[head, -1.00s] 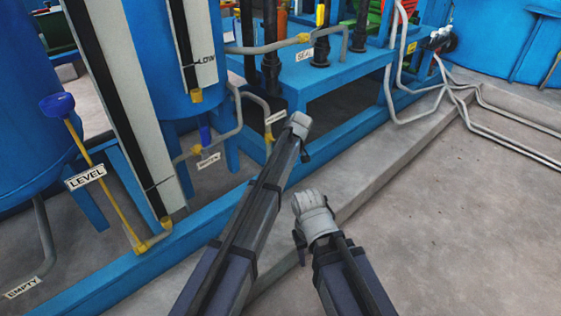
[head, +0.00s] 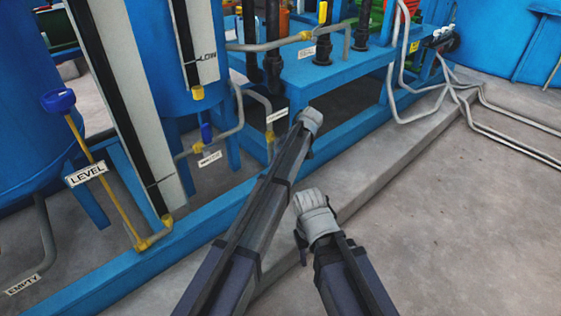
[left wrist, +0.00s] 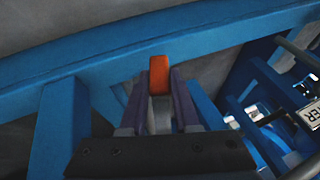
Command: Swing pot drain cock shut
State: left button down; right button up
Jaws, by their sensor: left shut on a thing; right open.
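In the left wrist view, the fingers of my left gripper (left wrist: 159,98) are shut on an orange-red lever (left wrist: 159,74), which looks like the drain cock handle. Its end stands out beyond the fingertips in front of a blue frame. The cock's body is hidden. In the head view my left gripper (head: 310,120) is at the end of the arm reaching toward the blue skid, and the lever is hidden there. My right gripper (head: 315,213) is open and empty over the concrete step; its fingers are hard to make out.
A blue base beam (head: 185,236) runs along the skid. A blue tank (head: 35,110), a yellow pipe with a LEVEL tag (head: 86,174) and an EMPTY tag (head: 22,285) stand left. Grey pipes (head: 440,95) cross the floor at right. The floor at lower right is clear.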

pick_arm(q)
jog(key=shift+s+a+r+g+y+b, duration=0.2)
jog(key=shift+s+a+g+y+b, duration=0.3)
jog(key=shift+g+y, duration=0.3)
jog(key=shift+s+a+r+m+g+y+b, duration=0.2)
jog(key=shift+r+m+g+y+b, duration=0.1)
jog(key=shift+y, duration=0.1)
jog(key=c, duration=0.6)
grip_release()
jog(key=shift+c, duration=0.2)
